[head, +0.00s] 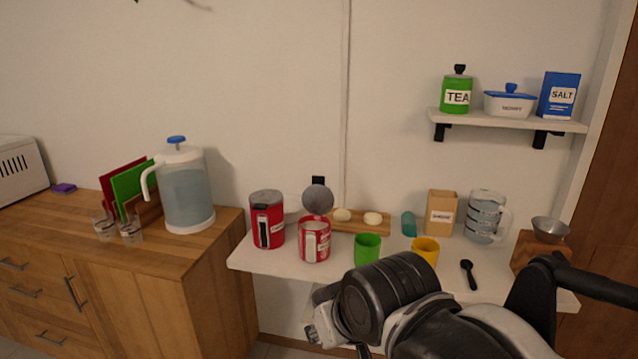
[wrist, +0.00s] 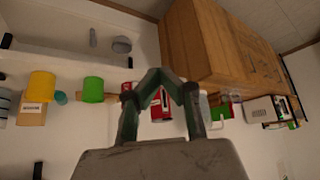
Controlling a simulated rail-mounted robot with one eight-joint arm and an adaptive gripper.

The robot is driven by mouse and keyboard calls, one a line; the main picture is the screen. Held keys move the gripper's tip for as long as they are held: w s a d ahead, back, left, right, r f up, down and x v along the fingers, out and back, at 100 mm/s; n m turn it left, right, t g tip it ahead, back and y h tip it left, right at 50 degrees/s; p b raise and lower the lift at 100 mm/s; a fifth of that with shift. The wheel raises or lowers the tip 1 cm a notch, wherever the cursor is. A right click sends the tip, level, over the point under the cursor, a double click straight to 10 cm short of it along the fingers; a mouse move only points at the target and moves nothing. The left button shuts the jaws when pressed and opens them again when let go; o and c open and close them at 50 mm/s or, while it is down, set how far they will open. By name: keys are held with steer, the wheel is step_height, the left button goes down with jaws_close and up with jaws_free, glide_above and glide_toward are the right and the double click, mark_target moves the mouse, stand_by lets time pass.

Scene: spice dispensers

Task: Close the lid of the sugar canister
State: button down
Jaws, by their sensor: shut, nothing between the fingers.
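Two red canisters stand on the white counter. The right one (head: 314,242) has its round grey lid (head: 317,199) standing up and tilted back behind the rim; its label is too small to read. The left canister (head: 267,222) has its lid down. The wrist view is turned over; there the lidded canister (wrist: 162,108) shows between my fingers, and the open one (wrist: 126,87) is partly hidden by a finger. My gripper (wrist: 160,72) is shut with its tips together, empty and apart from both canisters. In the head view my arm hides most of it.
A green cup (head: 367,249) and a yellow cup (head: 425,251) stand right of the open canister. A wooden board (head: 352,227) with two pale round items lies behind. A water dispenser (head: 186,190) stands on the wooden cabinet (head: 150,284) at left. A shelf (head: 510,121) hangs above right.

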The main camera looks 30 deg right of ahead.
steer(key=w+d+r+m+g+h+p, duration=0.1)
steer(key=w+d+r+m+p, duration=0.2)
steer(key=w+r, duration=0.75)
steer(key=w+d+r+m+g+p, duration=0.15)
steer(key=w+d+r+p, duration=0.3)
steer(key=w+r, duration=0.65)
steer(key=w+d+f+m+g+p, duration=0.1)
steer(key=w+d+f+p, duration=0.15)
steer(key=w+d, duration=0.8)
steer(key=w+d+f+m+g+p, duration=0.2)
steer(key=w+d+p, duration=0.25)
steer(key=w, duration=1.05)
glide_above(317, 196)
steer(key=w+d, duration=0.2)
steer(key=w, duration=0.1)
step_height(317, 196, down, 9)
steer(key=shift+s+h+p, duration=0.25)
steer(key=shift+h+p, duration=0.05)
steer(key=shift+p, duration=0.05)
steer(key=shift+a, duration=0.15)
